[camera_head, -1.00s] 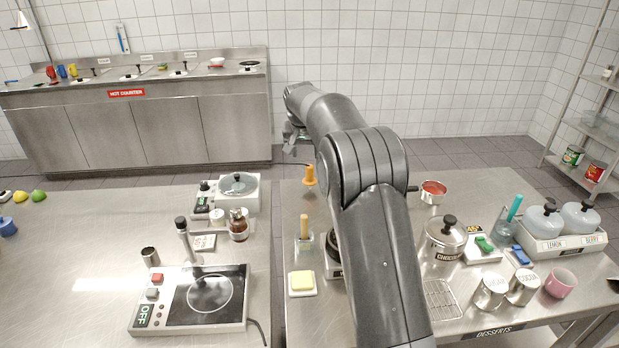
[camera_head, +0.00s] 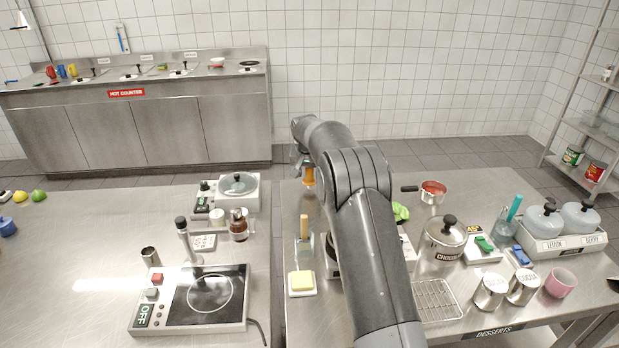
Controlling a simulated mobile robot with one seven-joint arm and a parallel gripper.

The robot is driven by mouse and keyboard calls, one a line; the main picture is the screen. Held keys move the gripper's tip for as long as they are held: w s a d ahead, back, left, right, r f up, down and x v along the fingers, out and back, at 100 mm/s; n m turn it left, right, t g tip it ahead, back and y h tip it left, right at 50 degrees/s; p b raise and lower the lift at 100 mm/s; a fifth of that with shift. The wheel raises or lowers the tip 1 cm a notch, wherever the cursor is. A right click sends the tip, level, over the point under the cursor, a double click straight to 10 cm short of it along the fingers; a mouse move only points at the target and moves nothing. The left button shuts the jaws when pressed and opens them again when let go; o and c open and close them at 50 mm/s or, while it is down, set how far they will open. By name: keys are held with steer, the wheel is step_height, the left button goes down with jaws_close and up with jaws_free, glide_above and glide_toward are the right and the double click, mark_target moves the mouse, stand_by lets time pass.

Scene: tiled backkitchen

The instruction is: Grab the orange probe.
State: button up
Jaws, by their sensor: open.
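The orange probe (camera_head: 309,178) stands near the far left edge of the right steel table, at the left of my arm. My gripper (camera_head: 305,168) is at the probe's top, partly hidden by my own wrist. It is open, and its fingers appear close around or just beside the probe's upper end. I cannot tell whether they touch it.
A glass with a wooden-handled tool (camera_head: 304,240) and a butter dish (camera_head: 302,283) stand nearer on the same table. A gap separates the left table.

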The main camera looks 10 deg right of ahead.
steer(key=shift+c, duration=0.4)
steer(key=c, duration=0.9)
steer(key=shift+c, duration=0.5)
steer(key=shift+r, duration=0.1)
